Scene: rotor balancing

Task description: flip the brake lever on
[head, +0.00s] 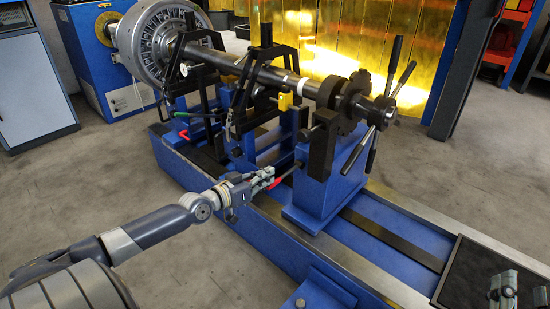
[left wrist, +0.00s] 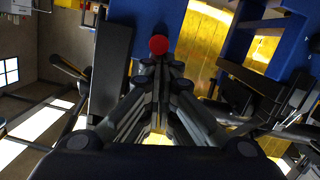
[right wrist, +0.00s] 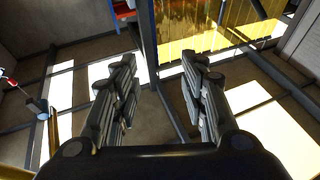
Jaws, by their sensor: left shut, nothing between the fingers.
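The brake lever (head: 290,172) appears to be the thin dark rod with a red end beside the blue pedestal's near side. Its round red knob (left wrist: 159,44) shows just beyond the fingertips in the left wrist view. My left gripper (head: 268,178) is shut and empty, with its fingertips at or very near the red end. I cannot tell whether they touch it. My right gripper (right wrist: 160,75) is open and empty, its fingers well apart, and it is away from the lever.
A long shaft (head: 250,70) with a large rotor (head: 155,45) rests on black supports over the blue machine bed (head: 245,220). A spoked hub (head: 385,112) sticks out at the shaft's right end. The blue pedestal (head: 335,190) stands close to my left gripper. The floor at left is clear.

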